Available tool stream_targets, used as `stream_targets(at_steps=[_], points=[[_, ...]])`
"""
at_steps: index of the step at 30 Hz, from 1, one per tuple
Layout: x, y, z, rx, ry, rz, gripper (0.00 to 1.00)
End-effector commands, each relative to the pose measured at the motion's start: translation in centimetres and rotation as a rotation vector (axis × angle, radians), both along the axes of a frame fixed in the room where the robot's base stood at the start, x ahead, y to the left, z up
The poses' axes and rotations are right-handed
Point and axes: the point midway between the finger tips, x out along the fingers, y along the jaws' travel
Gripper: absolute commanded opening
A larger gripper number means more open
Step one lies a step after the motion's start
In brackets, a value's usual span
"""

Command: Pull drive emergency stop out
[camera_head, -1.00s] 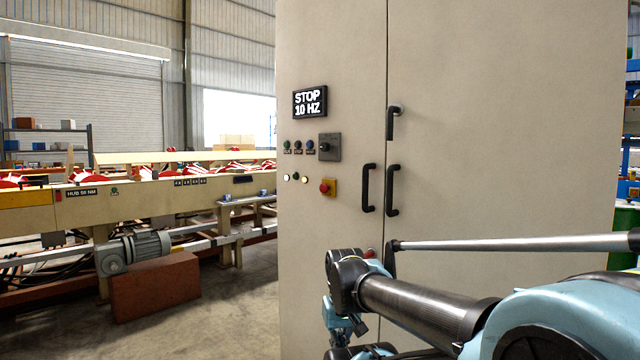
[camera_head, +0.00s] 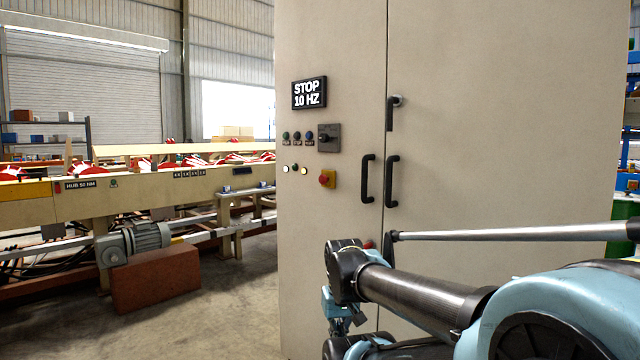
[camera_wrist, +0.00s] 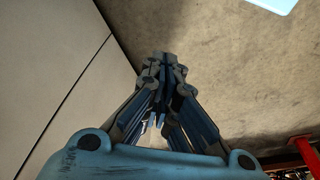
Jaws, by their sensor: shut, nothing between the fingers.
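The drive emergency stop (camera_head: 326,178) is a red mushroom button on a yellow plate, on the left door of a tall beige cabinet (camera_head: 480,150). It sits below a dark rotary switch and a display reading STOP 10 HZ (camera_head: 309,93). My gripper (camera_wrist: 162,62) is shut and empty in the wrist view, beside the cabinet face and above the concrete floor. In the head view my arm is in front of the cabinet, lower than the button. The fingertips cannot be made out clearly there. The button does not show in the wrist view.
Black door handles (camera_head: 368,178) stick out right of the button. A rotary switch (camera_head: 328,138) and small push buttons and lamps are close by. A conveyor line (camera_head: 140,195) with a motor and a brown block (camera_head: 156,278) stands left. Floor between is clear.

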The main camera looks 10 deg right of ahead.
Motion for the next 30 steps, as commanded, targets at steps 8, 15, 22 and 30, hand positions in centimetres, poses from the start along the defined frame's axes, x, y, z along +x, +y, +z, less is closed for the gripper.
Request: stream_targets(at_steps=[8, 15, 22, 30], points=[[0.0, 0.0, 0.0, -0.001, 0.000, 0.000, 0.14], [1.2, -1.8, 2.7, -0.098, -0.004, -0.050, 0.54], [6.3, -4.8, 7.6, -0.306, -0.046, -0.170, 0.54], [13.8, -6.1, 14.1, -0.531, -0.193, -0.317, 0.54]])
